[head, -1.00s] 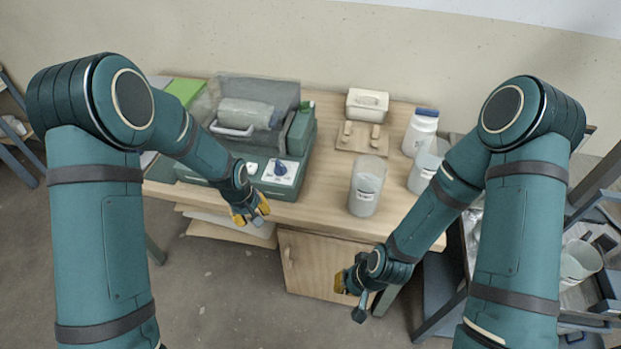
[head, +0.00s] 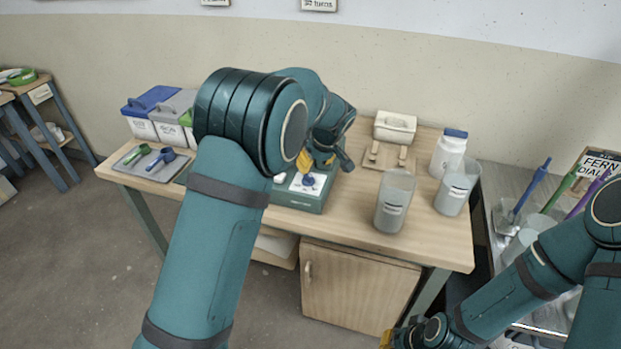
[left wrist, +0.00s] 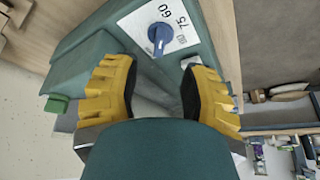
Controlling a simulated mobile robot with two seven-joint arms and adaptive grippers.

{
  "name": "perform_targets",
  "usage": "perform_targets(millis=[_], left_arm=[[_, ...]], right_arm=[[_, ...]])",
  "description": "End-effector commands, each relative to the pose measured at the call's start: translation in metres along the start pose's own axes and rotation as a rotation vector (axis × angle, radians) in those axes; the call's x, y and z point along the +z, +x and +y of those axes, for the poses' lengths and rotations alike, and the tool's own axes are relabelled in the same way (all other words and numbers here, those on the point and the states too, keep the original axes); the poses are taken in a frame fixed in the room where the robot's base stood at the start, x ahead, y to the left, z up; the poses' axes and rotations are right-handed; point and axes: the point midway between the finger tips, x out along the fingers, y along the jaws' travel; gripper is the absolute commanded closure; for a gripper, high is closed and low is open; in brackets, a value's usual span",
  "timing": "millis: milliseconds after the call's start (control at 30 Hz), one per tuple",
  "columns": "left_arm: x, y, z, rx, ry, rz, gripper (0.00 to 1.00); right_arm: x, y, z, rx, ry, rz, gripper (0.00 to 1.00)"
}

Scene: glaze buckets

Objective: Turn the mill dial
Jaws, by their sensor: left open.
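The mill dial is a blue knob (head: 308,181) on a white plate at the front of the green mill (head: 300,198). In the left wrist view the blue knob (left wrist: 160,36) lies just beyond the fingertips, near the middle of their gap. Its plate (left wrist: 185,14) shows 60 and 75. My left gripper (head: 314,162) has yellow fingers, open and empty, close above the dial; it also shows in the left wrist view (left wrist: 158,72). My left arm hides most of the mill in the head view. My right gripper (head: 396,338) is low at the bottom edge, partly cut off.
Two clear beakers (head: 395,205) (head: 456,188) and a blue-capped white jar (head: 449,152) stand on the wooden table right of the mill. A white box (head: 395,126) is at the back. A grey tray with scoops (head: 150,165) and lidded bins (head: 147,113) are left.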

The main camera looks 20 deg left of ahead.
Motion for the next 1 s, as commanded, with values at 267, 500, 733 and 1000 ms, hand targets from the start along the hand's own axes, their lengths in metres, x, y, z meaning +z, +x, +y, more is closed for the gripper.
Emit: perform_targets(millis=[267,500,733,1000], left_arm=[[0.001,0.052,0.0,-0.001,0.0,-0.001,0.56],[0.001,0.072,0.0,0.002,0.001,0.0,0.56],[0.0,0.074,0.0,0.002,0.0,0.0,0.56],[0.0,0.074,0.0,0.002,0.0,0.0,1.0]], right_arm=[[-0.001,0.01,0.004,0.001,0.0,0.005,1.0],[-0.002,0.013,0.005,0.001,0.0,0.007,1.0],[-0.002,0.013,0.005,0.001,0.0,0.007,1.0],[-0.002,0.013,0.005,0.001,0.0,0.007,1.0]])
